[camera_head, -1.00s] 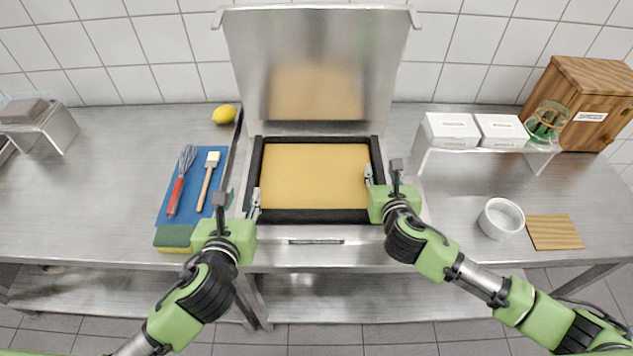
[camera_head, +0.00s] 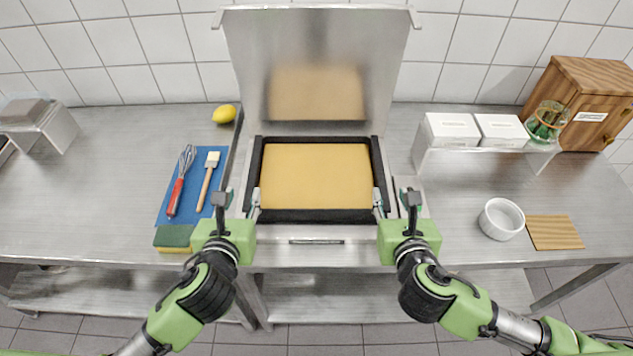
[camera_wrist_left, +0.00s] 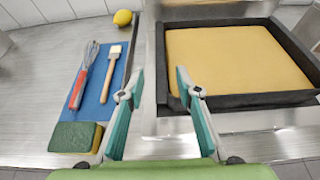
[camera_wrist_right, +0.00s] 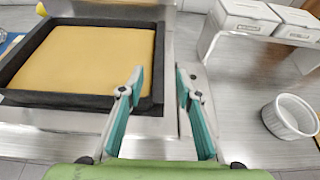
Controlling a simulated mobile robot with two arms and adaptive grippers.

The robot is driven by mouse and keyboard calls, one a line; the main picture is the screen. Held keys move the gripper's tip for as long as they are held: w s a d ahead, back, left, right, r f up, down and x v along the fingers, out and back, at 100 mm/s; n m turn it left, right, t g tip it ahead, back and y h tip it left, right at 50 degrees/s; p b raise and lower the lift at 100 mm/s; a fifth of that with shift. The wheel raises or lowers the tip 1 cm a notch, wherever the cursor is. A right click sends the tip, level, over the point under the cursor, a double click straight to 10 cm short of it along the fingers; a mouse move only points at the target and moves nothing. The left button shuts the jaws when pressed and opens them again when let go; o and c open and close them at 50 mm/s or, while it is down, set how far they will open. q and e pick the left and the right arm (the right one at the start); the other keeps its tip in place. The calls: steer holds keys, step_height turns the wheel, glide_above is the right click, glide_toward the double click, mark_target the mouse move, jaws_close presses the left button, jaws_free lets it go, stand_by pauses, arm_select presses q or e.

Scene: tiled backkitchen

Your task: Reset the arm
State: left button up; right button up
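My left gripper (camera_head: 238,204) is open and empty at the front left corner of the black-framed pan. Its parted fingers (camera_wrist_left: 160,85) show in the left wrist view with nothing between them. My right gripper (camera_head: 393,204) is open and empty at the front right corner of the pan. Its parted fingers (camera_wrist_right: 158,85) show in the right wrist view, also with nothing between them. Both arms reach in from the front over the counter edge.
The pan (camera_head: 315,216), holding a yellow sheet, sits under a raised steel lid (camera_head: 315,40). A blue mat (camera_head: 190,195) with whisk and brush, and a sponge (camera_head: 174,238), lie left. A white ramekin (camera_head: 501,219), wooden board (camera_head: 554,232) and raised shelf (camera_head: 480,148) stand right.

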stand_by(0.3)
